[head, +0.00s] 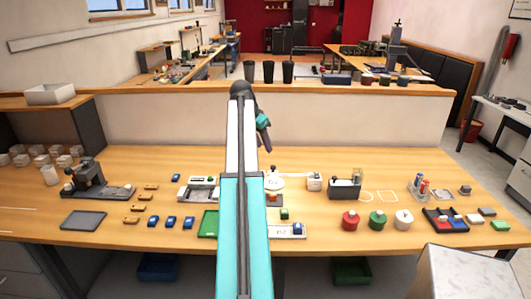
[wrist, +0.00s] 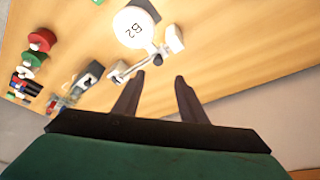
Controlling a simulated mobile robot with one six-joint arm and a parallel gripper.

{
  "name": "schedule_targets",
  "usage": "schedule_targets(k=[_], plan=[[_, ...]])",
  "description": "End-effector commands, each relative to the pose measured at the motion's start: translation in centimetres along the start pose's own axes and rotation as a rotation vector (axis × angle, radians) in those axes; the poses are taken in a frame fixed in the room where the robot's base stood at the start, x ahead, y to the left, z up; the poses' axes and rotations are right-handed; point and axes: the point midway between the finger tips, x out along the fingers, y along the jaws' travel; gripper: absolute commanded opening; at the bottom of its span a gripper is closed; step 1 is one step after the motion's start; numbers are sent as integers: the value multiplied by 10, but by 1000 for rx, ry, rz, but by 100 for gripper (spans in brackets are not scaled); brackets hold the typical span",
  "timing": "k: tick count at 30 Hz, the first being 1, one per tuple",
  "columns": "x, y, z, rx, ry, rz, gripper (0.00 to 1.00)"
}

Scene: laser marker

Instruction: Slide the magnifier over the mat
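In the head view the disc (head: 274,182) and block (head: 314,182) are just right of my arm. My gripper (wrist: 159,77) is open and empty, its fingers apart and pointing toward the magnifier's arm and block, clear of them.
A green tray (head: 208,223) lies left of my arm, beside several blue blocks. A dark device (head: 345,186) stands right of the magnifier. Red, green and white jars (head: 376,222) stand farther right. A low wall (head: 160,118) backs the bench.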

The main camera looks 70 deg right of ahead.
Motion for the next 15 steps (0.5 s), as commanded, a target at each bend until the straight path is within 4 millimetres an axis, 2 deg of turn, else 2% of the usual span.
schedule_targets(k=[6, 15], plan=[[-17, -1, 0, -1, 0, -1, 38], [-21, 0, 0, -1, 0, 0, 38]])
